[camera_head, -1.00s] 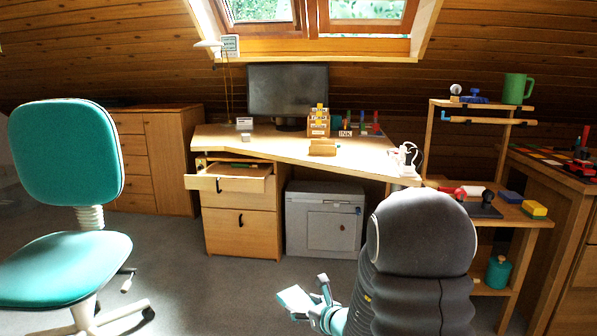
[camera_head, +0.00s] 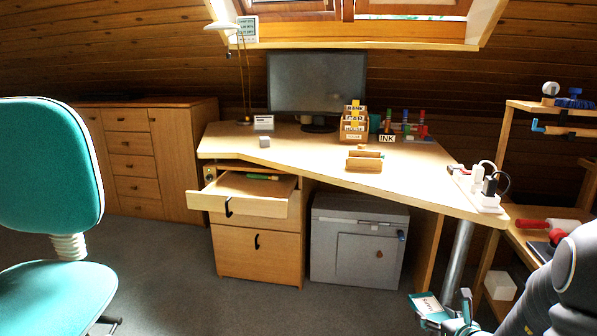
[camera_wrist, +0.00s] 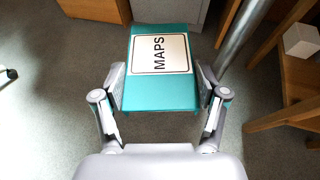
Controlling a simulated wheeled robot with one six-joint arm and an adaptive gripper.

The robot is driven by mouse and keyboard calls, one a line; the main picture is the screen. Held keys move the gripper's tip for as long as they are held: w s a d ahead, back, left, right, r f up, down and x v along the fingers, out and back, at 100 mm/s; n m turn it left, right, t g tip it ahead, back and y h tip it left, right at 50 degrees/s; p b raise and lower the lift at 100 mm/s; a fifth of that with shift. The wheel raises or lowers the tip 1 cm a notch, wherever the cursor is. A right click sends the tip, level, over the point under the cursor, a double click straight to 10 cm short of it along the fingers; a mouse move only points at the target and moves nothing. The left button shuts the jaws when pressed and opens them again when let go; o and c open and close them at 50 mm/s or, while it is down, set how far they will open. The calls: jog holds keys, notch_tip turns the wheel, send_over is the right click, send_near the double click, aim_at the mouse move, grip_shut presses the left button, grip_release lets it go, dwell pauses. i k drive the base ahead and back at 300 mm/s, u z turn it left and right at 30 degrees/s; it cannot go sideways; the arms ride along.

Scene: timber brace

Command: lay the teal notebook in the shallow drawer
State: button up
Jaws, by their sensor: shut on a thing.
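The teal notebook (camera_wrist: 160,95) has a white label reading MAPS. In the wrist view it lies between the two fingers of my gripper (camera_wrist: 160,92), which is shut on its sides. In the head view the notebook (camera_head: 428,305) and my gripper (camera_head: 450,318) are low at the right, in front of the desk's right end and well away from the drawer. The shallow drawer (camera_head: 245,205) is the pulled-out top drawer under the left part of the desk.
A teal chair (camera_head: 40,165) stands at the left. A grey cabinet (camera_head: 358,243) and a metal desk leg (camera_head: 457,262) stand between my gripper and the drawer side. The desk (camera_head: 400,178) overhangs them. The floor before the drawers is clear.

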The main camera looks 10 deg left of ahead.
aim_at(236, 193)
jog(key=u, duration=0.15)
jog(key=i, duration=1.1)
jog(key=u, duration=1.3)
jog(key=i, duration=0.65)
jog(key=u, duration=0.75)
